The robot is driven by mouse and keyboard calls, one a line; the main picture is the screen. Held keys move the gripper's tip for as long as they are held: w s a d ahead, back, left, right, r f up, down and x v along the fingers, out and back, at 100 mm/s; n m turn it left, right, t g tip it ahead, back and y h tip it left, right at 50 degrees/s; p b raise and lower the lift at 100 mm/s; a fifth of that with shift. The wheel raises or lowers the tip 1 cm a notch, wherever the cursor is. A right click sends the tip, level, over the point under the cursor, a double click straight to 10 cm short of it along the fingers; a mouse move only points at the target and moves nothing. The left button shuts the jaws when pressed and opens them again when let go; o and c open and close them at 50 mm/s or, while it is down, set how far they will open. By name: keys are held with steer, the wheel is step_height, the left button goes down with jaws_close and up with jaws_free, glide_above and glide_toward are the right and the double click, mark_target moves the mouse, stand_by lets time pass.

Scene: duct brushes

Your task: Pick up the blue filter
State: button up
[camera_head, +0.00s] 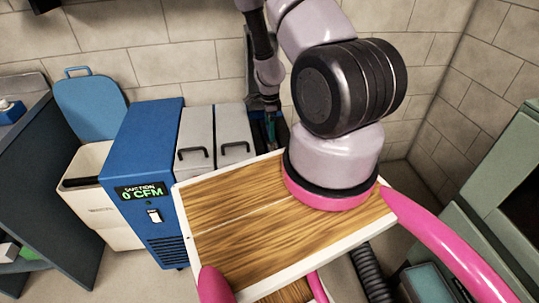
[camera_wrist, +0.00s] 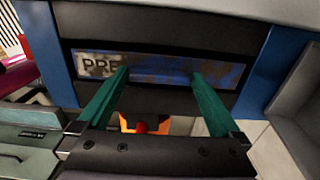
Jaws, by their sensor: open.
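My gripper (camera_wrist: 161,75) is open and empty in the wrist view, with two teal fingers apart. Its fingertips are in front of a dark panel with a label strip (camera_wrist: 88,65) that starts with "PRE"; the rest of the strip is smeared blue and brown. I cannot clearly make out a blue filter as a separate thing. Whether one sits behind the dark panel is hidden.
A blue suction machine (camera_head: 145,145) reads 0 CFM. Beside it are two grey drawers (camera_head: 196,140) with handles. A cream bin (camera_head: 98,205) has a raised blue lid (camera_head: 90,105). A dark shelf unit (camera_head: 40,190) stands left, a green-grey cabinet (camera_head: 500,160) right. A black hose (camera_head: 370,272) lies low.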

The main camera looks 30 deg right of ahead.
jaws_close()
steer(key=shift+r, duration=0.1)
step_height(320, 180, up, 50)
stand_by(2.0)
stand_by(0.5)
